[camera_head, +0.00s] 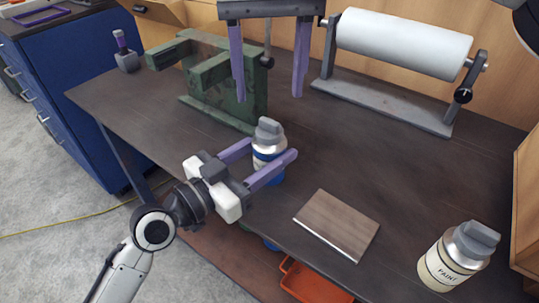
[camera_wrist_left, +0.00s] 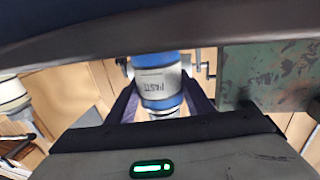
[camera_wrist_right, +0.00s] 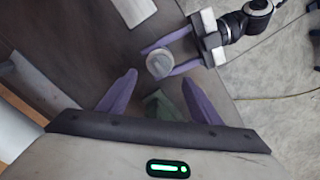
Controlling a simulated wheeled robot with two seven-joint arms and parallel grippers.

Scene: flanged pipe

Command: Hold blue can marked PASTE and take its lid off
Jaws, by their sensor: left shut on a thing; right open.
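The blue can marked PASTE (camera_head: 268,156) has a white label and a grey lid (camera_head: 268,131) with a raised grip. The lid is on it. My left gripper (camera_head: 273,150) is shut on the can, with one purple finger on each side. The can also shows in the left wrist view (camera_wrist_left: 158,82), label inverted there. I cannot tell whether its base touches the table. My right gripper (camera_head: 268,97) is open and empty, pointing down above and behind the can. The right wrist view shows the lid (camera_wrist_right: 159,65) from above, beyond my right fingertips.
A green vise (camera_head: 215,82) stands close behind the can. A paint can (camera_head: 455,258) is at the front right. A wooden board (camera_head: 338,224) lies right of the can. A paper roll (camera_head: 402,43) on a stand is at the back. The table (camera_head: 350,140) is clear mid-right.

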